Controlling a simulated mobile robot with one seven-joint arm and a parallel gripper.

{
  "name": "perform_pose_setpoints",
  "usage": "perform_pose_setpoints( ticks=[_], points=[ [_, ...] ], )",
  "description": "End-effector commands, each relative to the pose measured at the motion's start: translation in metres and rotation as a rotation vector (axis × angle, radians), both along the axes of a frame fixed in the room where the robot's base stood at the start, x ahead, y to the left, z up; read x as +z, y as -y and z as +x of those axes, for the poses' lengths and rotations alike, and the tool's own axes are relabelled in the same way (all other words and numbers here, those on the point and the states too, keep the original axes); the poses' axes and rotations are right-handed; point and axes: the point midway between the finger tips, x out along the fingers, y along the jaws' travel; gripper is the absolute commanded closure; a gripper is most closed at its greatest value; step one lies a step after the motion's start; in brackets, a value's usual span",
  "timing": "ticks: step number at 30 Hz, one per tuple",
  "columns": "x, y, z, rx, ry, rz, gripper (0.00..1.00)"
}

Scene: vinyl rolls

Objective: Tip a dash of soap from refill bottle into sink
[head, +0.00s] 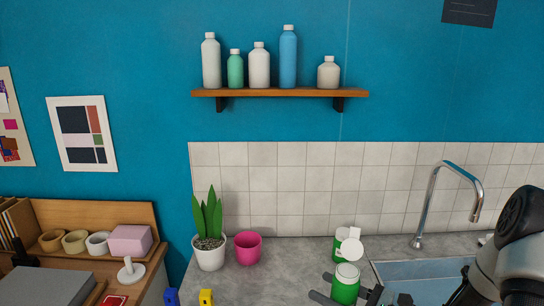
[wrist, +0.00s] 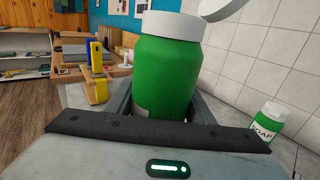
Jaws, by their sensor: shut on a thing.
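My gripper (head: 348,292) is shut around a green bottle (head: 345,285) with a white top; its jaws sit on either side of the body. In the wrist view the same bottle (wrist: 167,65) stands upright between the fingers, a sliver of white label low on it. A white round lid (head: 353,249) shows beside its top, apparently swung open; it also shows in the wrist view (wrist: 222,8). A second green bottle (head: 340,239), white-capped, stands behind; the wrist view shows it labelled as soap (wrist: 267,128). The sink (head: 415,272) lies to the right, partly hidden by my arm.
A chrome tap (head: 433,205) arches at the back of the sink. A pink pot (head: 247,249) and a potted plant (head: 210,252) stand left on the grey counter (head: 285,270). A yellow item (head: 206,297) and a blue item (head: 171,296) show at the front.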

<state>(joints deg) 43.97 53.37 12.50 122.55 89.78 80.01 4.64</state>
Motion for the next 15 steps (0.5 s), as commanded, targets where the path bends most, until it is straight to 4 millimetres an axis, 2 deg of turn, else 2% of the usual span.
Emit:
perform_pose_setpoints(
  ticks=[5,10,15],
  points=[
    [0.0067,-0.0061,0.0029,-0.163,-0.005,0.005,1.00],
    [0.0032,-0.0030,0.0015,-0.337,-0.006,0.004,1.00],
    [-0.0008,0.0001,-0.0016,-0.420,-0.002,0.002,1.00]
  ],
)
